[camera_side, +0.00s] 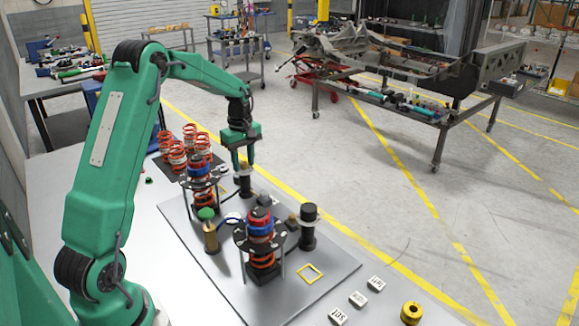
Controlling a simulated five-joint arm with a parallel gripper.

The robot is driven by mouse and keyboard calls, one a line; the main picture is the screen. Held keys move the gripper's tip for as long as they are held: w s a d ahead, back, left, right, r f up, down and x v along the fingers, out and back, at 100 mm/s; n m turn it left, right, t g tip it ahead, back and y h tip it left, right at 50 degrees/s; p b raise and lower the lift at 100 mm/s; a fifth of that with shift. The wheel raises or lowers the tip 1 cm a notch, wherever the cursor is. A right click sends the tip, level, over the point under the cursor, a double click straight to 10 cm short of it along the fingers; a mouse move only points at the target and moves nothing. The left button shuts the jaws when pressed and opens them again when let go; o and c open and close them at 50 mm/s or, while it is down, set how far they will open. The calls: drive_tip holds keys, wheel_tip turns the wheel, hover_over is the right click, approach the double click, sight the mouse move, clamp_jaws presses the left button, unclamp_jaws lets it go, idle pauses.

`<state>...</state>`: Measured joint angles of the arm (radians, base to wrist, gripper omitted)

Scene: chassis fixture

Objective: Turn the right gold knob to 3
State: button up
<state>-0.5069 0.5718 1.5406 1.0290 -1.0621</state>
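My gripper (244,165) points down at the rear of the grey plate, with two green fingers a little apart. It is directly over a short dark cylinder (245,187). I cannot tell whether the fingers touch or grip its top. A gold cylinder (411,313) with a dark hole in its top stands on the table at the lower right, far from my gripper. A gold-brown post (211,240) with a green cap stands on the plate's left part. Small tan pieces (293,219) show beside the front spring unit. No dial numbers are readable.
Two spring assemblies with dark discs, one in front (263,262) and one behind (200,180), stand on the grey plate (325,262). A black-capped post (308,226) is right of the front one. White labelled blocks (358,299) and a yellow square outline (310,273) lie nearby.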

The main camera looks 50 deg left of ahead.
drive_tip(key=shift+m, duration=0.3)
drive_tip(key=m, duration=0.6)
drive_tip(key=shift+m, duration=0.3)
drive_tip(key=m, duration=0.3)
drive_tip(key=shift+m, duration=0.3)
drive_tip(key=m, duration=0.3)
drive_tip(key=shift+m, duration=2.3)
drive_tip(key=shift+m, duration=1.2)
drive_tip(key=m, duration=0.6)
drive_tip(key=shift+m, duration=0.4)
drive_tip(key=shift+c, duration=0.5)
